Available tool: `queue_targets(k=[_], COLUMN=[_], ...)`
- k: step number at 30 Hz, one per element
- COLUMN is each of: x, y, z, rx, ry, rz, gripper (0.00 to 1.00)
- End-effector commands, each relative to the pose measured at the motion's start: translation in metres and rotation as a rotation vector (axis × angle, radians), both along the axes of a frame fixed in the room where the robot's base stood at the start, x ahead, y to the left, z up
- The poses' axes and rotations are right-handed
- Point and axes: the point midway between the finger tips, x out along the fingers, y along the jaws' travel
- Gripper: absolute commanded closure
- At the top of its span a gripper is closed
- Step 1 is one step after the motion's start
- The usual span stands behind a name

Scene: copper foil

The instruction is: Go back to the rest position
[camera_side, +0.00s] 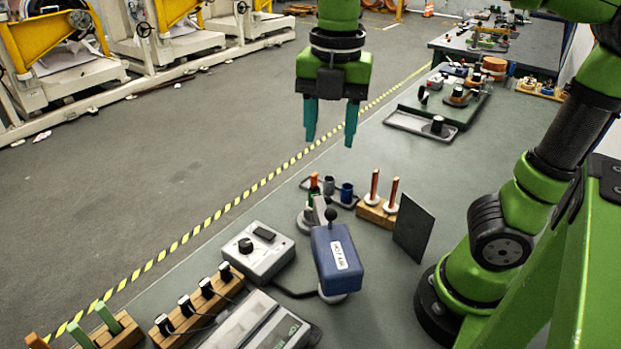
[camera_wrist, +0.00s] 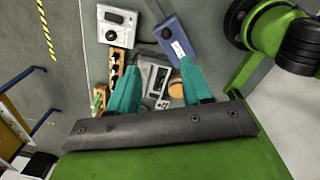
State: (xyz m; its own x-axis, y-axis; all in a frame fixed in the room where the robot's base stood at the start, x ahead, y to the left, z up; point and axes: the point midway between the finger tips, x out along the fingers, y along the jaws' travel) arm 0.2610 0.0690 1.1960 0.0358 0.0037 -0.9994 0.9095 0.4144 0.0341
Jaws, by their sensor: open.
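My gripper (camera_side: 331,122) hangs in the air above the bench, pointing down. Its two teal fingers are apart with nothing between them in the side view. In the wrist view, my gripper (camera_wrist: 158,88) also shows its fingers spread, with bench items far below. No object touches the fingers.
On the bench (camera_side: 375,300) below stand a blue box-shaped device (camera_side: 335,250), a grey control box with a knob (camera_side: 257,252), a dark upright plate (camera_side: 414,228) and a wooden block with copper rods (camera_side: 378,207). A tray (camera_side: 420,127) lies farther back. Air around my gripper is clear.

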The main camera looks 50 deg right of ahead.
Motion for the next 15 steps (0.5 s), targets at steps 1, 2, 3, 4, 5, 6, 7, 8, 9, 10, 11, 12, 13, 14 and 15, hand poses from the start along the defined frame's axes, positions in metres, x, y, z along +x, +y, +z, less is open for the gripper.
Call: queue_targets(k=[1, 2, 3, 4, 5, 6, 7, 8, 9, 10, 11, 12, 13, 14, 15], x=[0.002, 0.003, 0.004, 0.004, 0.004, 0.004, 0.004, 0.004, 0.004, 0.003, 0.003, 0.002, 0.001, 0.0, -0.001], y=[0.001, 0.002, 0.003, 0.004, 0.004, 0.004, 0.004, 0.003, 0.003, 0.002, 0.002, 0.001, 0.0, -0.001, -0.002], z=[-0.005, -0.008, -0.012, -0.014, -0.017, -0.02, -0.022, -0.025, -0.028, -0.03, -0.032, -0.035, -0.037, -0.039, -0.042], rx=[0.008, 0.017, 0.032, 0.048, 0.064, 0.088, 0.108, 0.13, 0.161, 0.187, 0.213, 0.251, 0.282, 0.313, 0.358], ry=[-0.01, -0.019, -0.033, -0.044, -0.055, -0.069, -0.077, -0.087, -0.097, -0.103, -0.109, -0.113, -0.116, -0.118, -0.119], rz=[-0.093, -0.16, -0.255, -0.332, -0.41, -0.513, -0.593, -0.674, -0.783, -0.864, -0.946, -1.06, -1.144, -1.229, -1.343], gripper=[0.51, 0.51, 0.51, 0.51, 0.51, 0.51, 0.51, 0.51, 0.51, 0.51, 0.51, 0.51, 0.51, 0.51, 0.51])
